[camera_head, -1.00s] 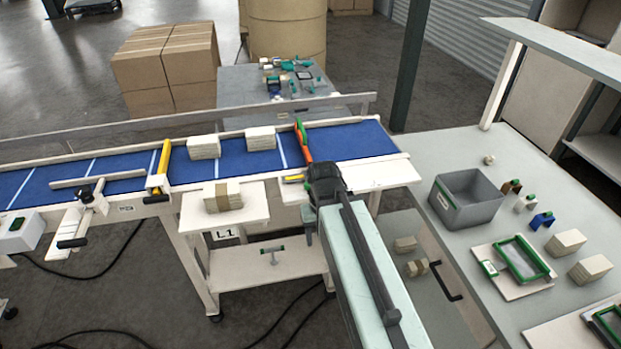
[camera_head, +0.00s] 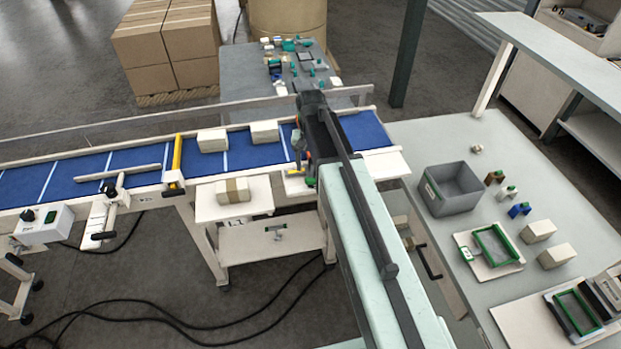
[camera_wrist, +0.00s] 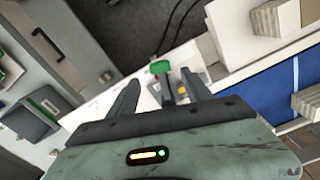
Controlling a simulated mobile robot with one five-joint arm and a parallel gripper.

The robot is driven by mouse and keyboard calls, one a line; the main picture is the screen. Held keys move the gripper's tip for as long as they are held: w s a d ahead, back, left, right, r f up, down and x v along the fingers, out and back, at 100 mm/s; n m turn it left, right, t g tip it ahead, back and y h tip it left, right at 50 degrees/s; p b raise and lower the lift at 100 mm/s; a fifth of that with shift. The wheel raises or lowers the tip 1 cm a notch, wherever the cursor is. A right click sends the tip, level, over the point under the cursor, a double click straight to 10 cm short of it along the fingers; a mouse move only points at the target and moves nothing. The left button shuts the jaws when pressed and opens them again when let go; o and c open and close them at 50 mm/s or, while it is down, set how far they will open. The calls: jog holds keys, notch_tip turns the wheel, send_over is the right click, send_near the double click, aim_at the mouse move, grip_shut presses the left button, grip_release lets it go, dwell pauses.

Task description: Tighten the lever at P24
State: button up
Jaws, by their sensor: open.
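A green-topped lever (camera_wrist: 160,68) with a reddish and dark stem stands on a pale plate beside the belt in the wrist view. I cannot read a P24 mark. My gripper (camera_wrist: 159,84) is open, one finger on each side of the lever's stem. The green top lies just beyond the fingertips, and I cannot tell whether either finger touches it. In the head view my gripper (camera_head: 303,172) is at the near edge of the conveyor, partly hidden by my arm. A small bit of green shows under it.
The blue conveyor belt (camera_head: 257,150) carries pale blocks (camera_head: 212,140). A side shelf (camera_head: 205,207) holds a banded block (camera_head: 233,190). On the right, a grey worktable (camera_head: 420,150) holds a grey bin (camera_head: 452,203), green-framed pads (camera_head: 497,246) and small blocks. Cables lie on the floor.

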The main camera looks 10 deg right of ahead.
aim_at(311, 179)
notch_tip(311, 179, down, 6)
jog(key=b, duration=0.5)
jog(key=shift+f, duration=0.15)
grip_shut()
dwell(0.8)
